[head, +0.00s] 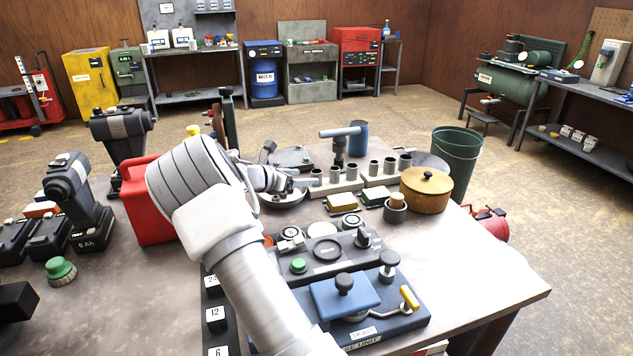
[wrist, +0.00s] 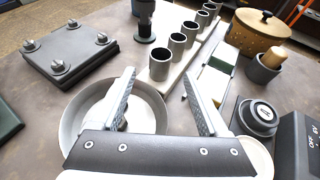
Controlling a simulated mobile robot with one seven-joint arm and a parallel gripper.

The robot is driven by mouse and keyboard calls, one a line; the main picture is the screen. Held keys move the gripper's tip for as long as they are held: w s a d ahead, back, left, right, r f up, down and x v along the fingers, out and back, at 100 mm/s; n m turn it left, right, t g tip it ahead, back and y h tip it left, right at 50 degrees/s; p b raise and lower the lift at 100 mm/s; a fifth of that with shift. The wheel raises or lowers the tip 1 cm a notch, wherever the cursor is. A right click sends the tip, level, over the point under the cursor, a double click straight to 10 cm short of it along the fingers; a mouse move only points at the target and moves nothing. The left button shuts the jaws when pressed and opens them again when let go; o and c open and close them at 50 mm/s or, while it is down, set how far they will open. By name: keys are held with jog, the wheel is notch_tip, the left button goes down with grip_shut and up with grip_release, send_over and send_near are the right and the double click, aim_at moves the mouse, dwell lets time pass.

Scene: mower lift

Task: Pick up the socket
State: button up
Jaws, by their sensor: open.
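Several open-topped grey metal sockets stand upright in a row on a pale rail. The nearest socket (wrist: 160,66) is just beyond my fingertips in the wrist view, and another socket (head: 351,173) shows in the head view. My gripper (wrist: 158,77) is open, with nothing seen between its fingers. In the head view my gripper (head: 302,183) is at the left end of the rail (head: 338,187). A shallow grey round dish (wrist: 152,112) lies below the fingers. The left finger hides part of its inside. I cannot tell which socket the task means.
A lidded tan pot (head: 426,184) and a small dark cup with a tan top (head: 395,208) stand right of the rail. A blue cylinder (head: 359,136) stands behind it. A dark plate with knobs (wrist: 72,50) lies left. The workbench's right front corner is clear.

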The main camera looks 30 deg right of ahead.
aim_at(312, 176)
jog(key=x, duration=0.6)
jog(key=shift+d+f, duration=0.15)
jog(key=shift+d, duration=0.05)
grip_shut()
